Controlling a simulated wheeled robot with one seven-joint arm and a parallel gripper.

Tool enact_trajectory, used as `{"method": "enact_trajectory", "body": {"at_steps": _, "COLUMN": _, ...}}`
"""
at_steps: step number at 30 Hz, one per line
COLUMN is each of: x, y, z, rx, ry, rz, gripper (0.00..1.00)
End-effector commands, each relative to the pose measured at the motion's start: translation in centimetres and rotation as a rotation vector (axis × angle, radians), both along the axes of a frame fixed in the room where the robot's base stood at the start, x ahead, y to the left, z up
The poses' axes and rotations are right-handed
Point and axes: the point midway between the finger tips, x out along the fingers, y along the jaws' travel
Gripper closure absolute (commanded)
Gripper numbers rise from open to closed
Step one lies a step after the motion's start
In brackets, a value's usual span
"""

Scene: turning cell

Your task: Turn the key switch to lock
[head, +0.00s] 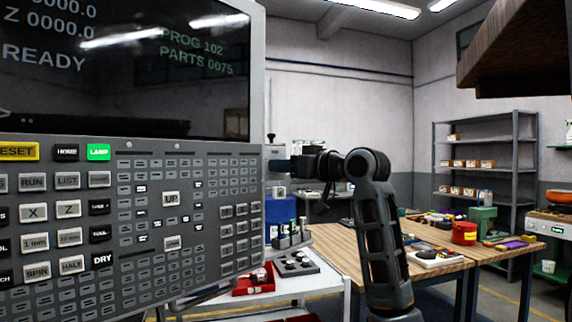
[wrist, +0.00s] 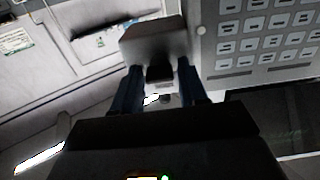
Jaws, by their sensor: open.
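In the wrist view, a grey box-shaped housing (wrist: 152,42) lies just beyond my gripper (wrist: 160,80). A small dark part (wrist: 159,74), which looks like the key of the key switch, shows between the two dark blue fingers. The fingers are open, one on each side of it; I cannot tell whether they touch it. The key's angle and any lock mark are not readable. In the head view, my gripper (head: 279,165) is at the right edge of the control panel (head: 190,148), and the key switch is hidden there.
The panel carries a screen (head: 120,60) reading READY and many buttons, including a lit green LAMP button (head: 98,152). Behind my arm stand a white cart (head: 340,284) with a red tray (head: 252,284) and a wooden workbench (head: 340,245). Shelves (head: 486,150) stand at the back right.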

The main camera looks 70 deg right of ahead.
Motion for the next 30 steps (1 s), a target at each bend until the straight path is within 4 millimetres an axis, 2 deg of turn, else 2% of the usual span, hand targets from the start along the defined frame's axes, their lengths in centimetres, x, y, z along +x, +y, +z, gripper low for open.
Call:
{"method": "enact_trajectory", "body": {"at_steps": 6, "x": 0.03, "y": -0.01, "z": -0.01, "rx": 0.0, "ry": 0.0, "rz": 0.0, "gripper": 0.57}}
{"method": "enact_trajectory", "body": {"at_steps": 19, "x": -0.01, "y": 0.0, "z": -0.01, "rx": 0.0, "ry": 0.0, "rz": 0.0, "gripper": 0.98}}
{"method": "enact_trajectory", "body": {"at_steps": 30, "x": 0.0, "y": 0.02, "z": -0.2, "rx": -0.064, "ry": 0.023, "rz": 0.0, "gripper": 0.98}}
